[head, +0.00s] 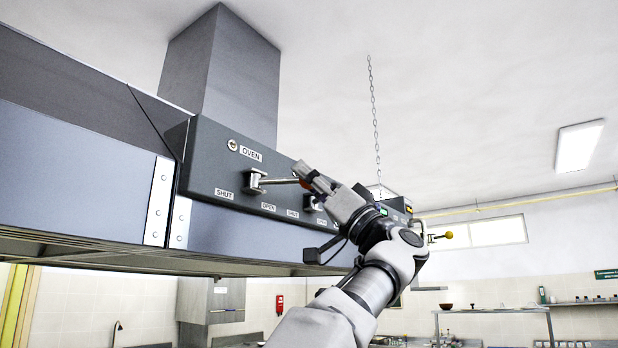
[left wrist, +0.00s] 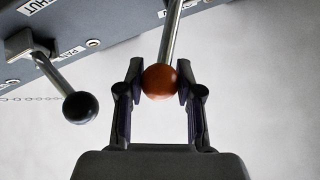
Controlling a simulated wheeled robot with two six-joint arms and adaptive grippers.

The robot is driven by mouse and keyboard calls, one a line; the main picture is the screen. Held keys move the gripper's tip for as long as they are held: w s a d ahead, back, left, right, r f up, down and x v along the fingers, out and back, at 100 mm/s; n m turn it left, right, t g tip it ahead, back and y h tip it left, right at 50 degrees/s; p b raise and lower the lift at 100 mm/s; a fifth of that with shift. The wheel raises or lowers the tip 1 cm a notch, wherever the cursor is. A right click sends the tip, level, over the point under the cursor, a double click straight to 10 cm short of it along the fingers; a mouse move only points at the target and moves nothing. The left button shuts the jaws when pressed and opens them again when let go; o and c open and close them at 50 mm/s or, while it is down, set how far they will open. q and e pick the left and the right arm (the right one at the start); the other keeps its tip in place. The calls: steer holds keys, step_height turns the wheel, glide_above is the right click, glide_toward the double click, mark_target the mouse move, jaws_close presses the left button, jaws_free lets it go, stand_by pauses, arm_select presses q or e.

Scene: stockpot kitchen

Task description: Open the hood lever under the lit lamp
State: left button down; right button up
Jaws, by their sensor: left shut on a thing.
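The hood's control panel (head: 215,165) carries levers with SHUT and OPEN labels. The lever under the OVEN label (head: 251,154) has a metal bracket (head: 256,182) and a rod pointing right in the head view. A small round lamp fitting (head: 232,145) beside OVEN looks pale; I cannot tell if it is lit. My left gripper (head: 312,180) is shut on this lever's orange-red ball knob; the left wrist view shows the knob (left wrist: 160,82) between both fingertips. A small green patch (head: 384,211) shows behind my wrist; I cannot tell what it is. My right gripper is out of view.
A neighbouring lever with a black knob (left wrist: 80,107) is close beside my left gripper. My arm hides part of the panel. A chain (head: 373,110) hangs from the ceiling. Open air lies below the hood.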

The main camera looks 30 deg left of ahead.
arm_select(q)
steer(key=c, duration=0.7)
jaws_free()
steer(key=shift+w+a+f, duration=0.1)
steer(key=shift+c, duration=0.2)
steer(key=shift+w, duration=0.2)
steer(key=shift+s+d+f, duration=0.1)
steer(key=shift+d+f, duration=0.25)
steer(key=shift+d, duration=0.05)
steer(key=v, duration=1.1)
steer(key=shift+a, duration=0.2)
